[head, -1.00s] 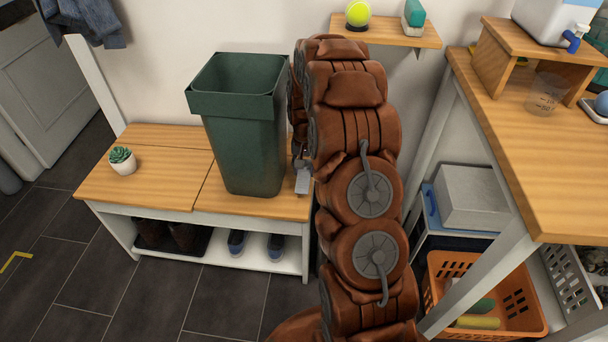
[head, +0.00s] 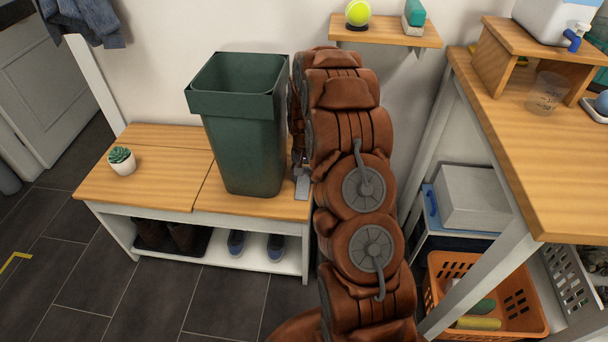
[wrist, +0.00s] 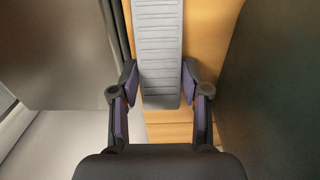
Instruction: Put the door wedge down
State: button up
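The door wedge (wrist: 160,60) is a long grey piece with a ridged top. In the wrist view it lies lengthwise between the fingers of my gripper (wrist: 160,75), whose tips are at its two sides and look to be touching it. In the head view the wedge (head: 302,187) shows at the right end of the wooden bench (head: 150,180), just right of the green bin. It is at or very near the bench top; I cannot tell whether it touches. My arm hides most of the gripper there.
The green bin (head: 240,140) stands on the bench close beside the wedge. A potted succulent (head: 122,161) stands at the bench's left, with clear wood between it and the bin. A workbench (head: 550,180) stands at the right, above an orange basket (head: 485,300).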

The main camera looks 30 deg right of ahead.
jog(key=o, duration=0.3)
jog(key=shift+r, duration=0.1)
jog(key=shift+o, duration=0.6)
notch_tip(320, 180, up, 12)
jog(key=shift+p, duration=0.35)
jog(key=b, duration=0.7)
send_over(304, 177)
notch_tip(304, 177, down, 4)
jog(key=shift+f, duration=0.25)
jog(key=shift+s+a+f+b, duration=0.1)
jog(key=shift+f+b, duration=0.3)
jog(key=shift+f, duration=1.45)
jog(key=shift+s+a+f+b, duration=0.1)
jog(key=shift+f+b, duration=0.25)
jog(key=shift+f, duration=1.5)
